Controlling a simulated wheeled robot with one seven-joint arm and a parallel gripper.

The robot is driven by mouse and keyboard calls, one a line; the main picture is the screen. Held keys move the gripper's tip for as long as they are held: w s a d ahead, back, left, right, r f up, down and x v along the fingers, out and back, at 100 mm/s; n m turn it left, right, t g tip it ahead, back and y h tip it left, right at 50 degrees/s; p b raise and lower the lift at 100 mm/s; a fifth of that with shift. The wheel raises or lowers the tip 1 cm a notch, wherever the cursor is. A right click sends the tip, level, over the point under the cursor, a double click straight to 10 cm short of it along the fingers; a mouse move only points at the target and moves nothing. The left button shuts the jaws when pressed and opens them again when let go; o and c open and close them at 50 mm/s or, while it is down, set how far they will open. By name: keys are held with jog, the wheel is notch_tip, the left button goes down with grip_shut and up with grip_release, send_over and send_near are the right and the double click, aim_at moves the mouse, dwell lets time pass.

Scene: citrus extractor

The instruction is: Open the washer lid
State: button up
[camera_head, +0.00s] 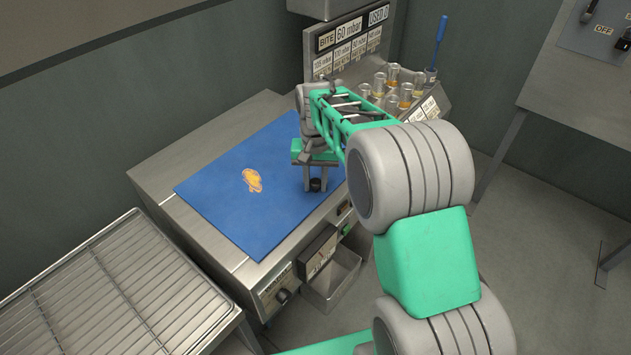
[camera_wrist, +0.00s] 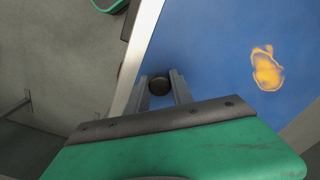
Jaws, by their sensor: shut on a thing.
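The washer lid appears to be the flat blue panel (camera_head: 225,205) on top of a steel cabinet, with an orange patch near its middle. It lies flat. A small black round knob (camera_head: 316,185) sits near its right front edge, and the wrist view shows this knob (camera_wrist: 159,85) too. My gripper (camera_head: 316,190) points down over that edge. Its two grey fingers stand on either side of the knob and are shut on it. In the wrist view the blue panel (camera_wrist: 215,70) fills the right side. My arm hides part of its right end.
A wire rack table (camera_head: 115,290) stands at the left. Behind the lid are a label panel (camera_head: 350,45) and several glass vials (camera_head: 392,75). The cabinet front has a dark knob (camera_head: 283,296) and a small steel bin (camera_head: 332,280). A steel cabinet stands at the far right.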

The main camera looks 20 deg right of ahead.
grip_shut()
dwell(0.8)
